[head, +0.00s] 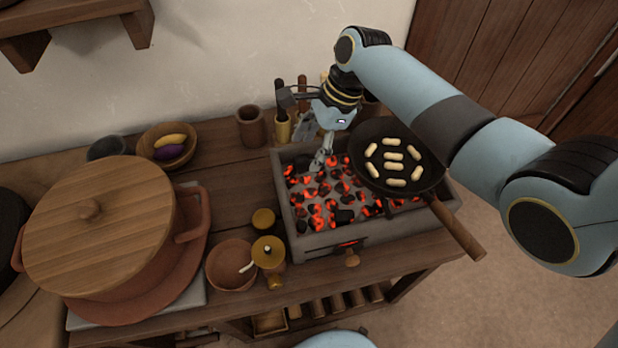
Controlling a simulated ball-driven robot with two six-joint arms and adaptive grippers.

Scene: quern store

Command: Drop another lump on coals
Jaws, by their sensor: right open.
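A stone brazier (284,205) on the wooden table holds a bed of glowing coals (322,213), red and black. My right gripper (318,165) reaches down at the back left of the coals, with its fingers open. I cannot tell whether its fingertips touch the coals. No separate lump shows between its fingers. A dark pan (380,134) with several pale, finger-shaped pieces (393,156) sits over the right part of the brazier and hides the coals there. My left gripper is not in the view.
A large lidded pot (98,225) fills the table's left. A bowl with yellow and purple items (168,147), a clay cup (251,126) and utensils in a holder stand along the wall. The pan handle (458,229) sticks out at the front right. Small jars (268,252) stand left of the brazier.

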